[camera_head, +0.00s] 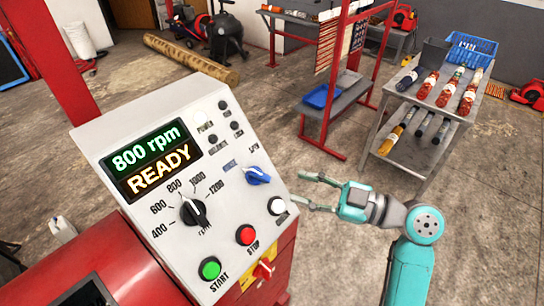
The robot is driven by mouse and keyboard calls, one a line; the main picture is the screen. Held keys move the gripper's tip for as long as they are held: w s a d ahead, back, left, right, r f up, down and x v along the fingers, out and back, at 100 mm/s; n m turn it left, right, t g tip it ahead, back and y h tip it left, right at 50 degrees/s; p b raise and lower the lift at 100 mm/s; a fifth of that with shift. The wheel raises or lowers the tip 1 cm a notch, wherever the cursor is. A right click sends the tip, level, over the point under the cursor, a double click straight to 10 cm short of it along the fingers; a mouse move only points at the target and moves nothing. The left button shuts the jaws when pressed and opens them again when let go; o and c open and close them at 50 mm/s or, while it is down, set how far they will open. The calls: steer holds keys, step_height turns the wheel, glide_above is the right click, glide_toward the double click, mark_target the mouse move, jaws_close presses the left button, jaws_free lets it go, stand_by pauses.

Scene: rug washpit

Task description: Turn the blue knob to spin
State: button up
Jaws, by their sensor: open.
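The blue knob (257,175) sits on the upper right of the slanted white control panel (139,121). The label "SPIN" stands at its upper right and a blue label at its upper left; its pointer's exact direction is hard to tell. The display (150,163) reads "800 rpm" and "READY". My gripper (305,190) is open and empty, to the right of the knob and apart from it. Its two fingers point left toward the panel.
The panel also bears a black rpm dial (193,212), a green START button (209,269), a red STOP button (246,235) and a white button (277,206). A red switch (264,268) is below.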

mark_target(261, 175)
steer(key=x, duration=1)
steer(key=shift+w+a, duration=0.15)
steer(key=shift+a, duration=0.15)
steer(key=shift+r, duration=0.1)
jaws_close()
